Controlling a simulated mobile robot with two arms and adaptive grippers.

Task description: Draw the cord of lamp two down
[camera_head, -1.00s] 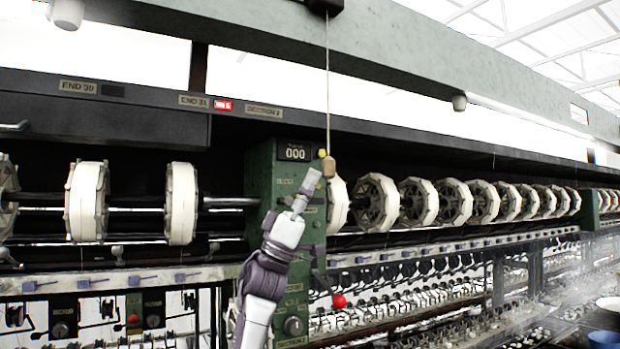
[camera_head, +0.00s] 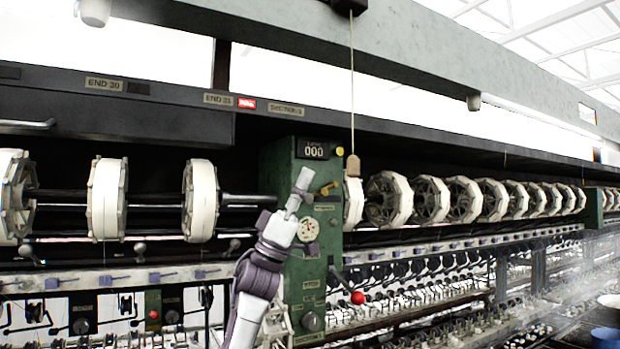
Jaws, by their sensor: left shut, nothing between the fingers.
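A thin pale cord (camera_head: 351,90) hangs from a dark box (camera_head: 349,5) on the overhead beam. A brown wooden pull (camera_head: 353,165) is at its lower end, just right of the green machine post. No lamp number can be read on it. My left gripper (camera_head: 303,178) is shut and empty. It points up in front of the green post, below and left of the pull and apart from it. My right gripper is not in the picture.
The green post (camera_head: 285,190) carries a counter reading 000, a dial (camera_head: 308,229) and a red ball knob (camera_head: 357,297). White reels (camera_head: 202,200) line both sides. Another fitting (camera_head: 474,102) hangs under the beam. Open air surrounds the pull's front.

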